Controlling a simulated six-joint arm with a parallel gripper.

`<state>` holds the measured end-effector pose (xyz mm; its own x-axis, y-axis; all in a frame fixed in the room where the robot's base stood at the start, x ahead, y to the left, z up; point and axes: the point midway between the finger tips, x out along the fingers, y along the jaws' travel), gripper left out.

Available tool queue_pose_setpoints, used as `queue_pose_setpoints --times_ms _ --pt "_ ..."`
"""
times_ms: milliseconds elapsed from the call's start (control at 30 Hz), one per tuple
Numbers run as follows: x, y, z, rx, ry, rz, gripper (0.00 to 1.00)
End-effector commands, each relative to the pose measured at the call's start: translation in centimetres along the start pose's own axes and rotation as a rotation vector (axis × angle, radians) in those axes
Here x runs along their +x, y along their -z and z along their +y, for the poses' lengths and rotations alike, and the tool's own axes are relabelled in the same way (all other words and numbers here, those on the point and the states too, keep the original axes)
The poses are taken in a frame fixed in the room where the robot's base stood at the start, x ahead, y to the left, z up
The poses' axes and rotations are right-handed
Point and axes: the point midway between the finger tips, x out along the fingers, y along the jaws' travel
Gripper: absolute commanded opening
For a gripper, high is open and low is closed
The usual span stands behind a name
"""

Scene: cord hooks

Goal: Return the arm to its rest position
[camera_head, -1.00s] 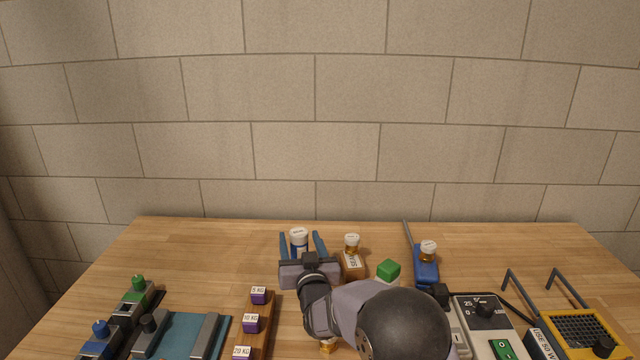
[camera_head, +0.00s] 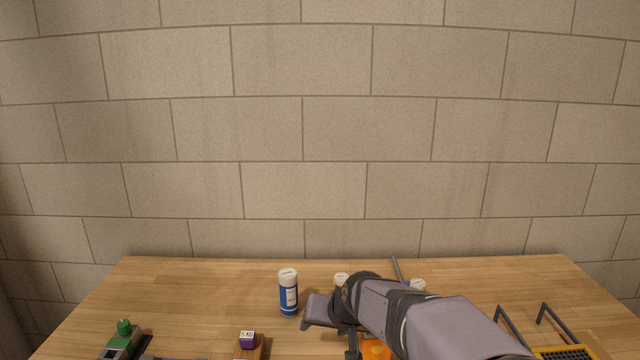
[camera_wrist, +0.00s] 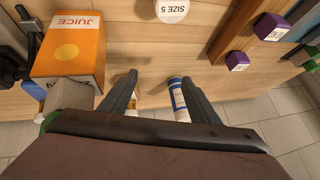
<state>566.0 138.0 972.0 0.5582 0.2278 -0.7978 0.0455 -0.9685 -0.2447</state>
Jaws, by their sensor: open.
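My gripper is open and empty; in the wrist view its two fingers (camera_wrist: 158,78) stand apart. In the head view my arm reaches in from the lower right, and the gripper body (camera_head: 321,311) shows just right of a blue and white bottle (camera_head: 289,292). That bottle stands upright on the wooden table (camera_head: 180,290), clear of the gripper. A blue and white bottle (camera_wrist: 178,98) also shows in the wrist view, partly hidden by the right finger. The fingertips are hidden in the head view.
An orange juice carton (camera_wrist: 70,52) is left of the fingers in the wrist view. Purple weights (camera_wrist: 238,61) lie right. In the head view, white-capped bottles (camera_head: 341,279) are partly behind my arm, and a yellow-framed tray (camera_head: 565,352) is at right. The back left table is clear.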

Motion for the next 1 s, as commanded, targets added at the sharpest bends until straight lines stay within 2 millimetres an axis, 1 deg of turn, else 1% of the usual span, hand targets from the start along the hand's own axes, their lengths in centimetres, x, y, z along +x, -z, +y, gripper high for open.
queue_pose_setpoints --times_ms 67,167,200,267,367,400,433,500,600,700,800,900,1000 --pt "-1.1 -1.9 0.6 -0.01 -0.003 -0.074 0.56" --pt "-3.3 -4.9 2.0 -0.021 -0.021 -0.188 0.56" --pt "-4.3 -6.1 2.8 -0.023 -0.038 -0.224 0.56" --pt "-5.7 -7.9 4.3 -0.024 -0.069 -0.267 0.56" --pt "-8.1 -11.5 6.9 -0.024 -0.122 -0.344 0.56" --pt "-9.2 -13.1 7.8 -0.025 -0.143 -0.377 0.56" --pt "-10.0 -14.3 8.6 -0.025 -0.158 -0.401 0.56" --pt "-11.8 -16.9 10.0 -0.027 -0.189 -0.456 0.56" --pt "-13.9 -20.2 11.4 -0.029 -0.22 -0.519 0.56" --pt "-15.3 -22.4 12.3 -0.031 -0.24 -0.563 0.56" --pt "-16.0 -23.8 12.8 -0.033 -0.25 -0.588 0.56" --pt "-16.2 -24.3 13.0 -0.034 -0.254 -0.597 0.56" --pt "-16.2 -24.4 13.0 -0.034 -0.254 -0.598 0.56"
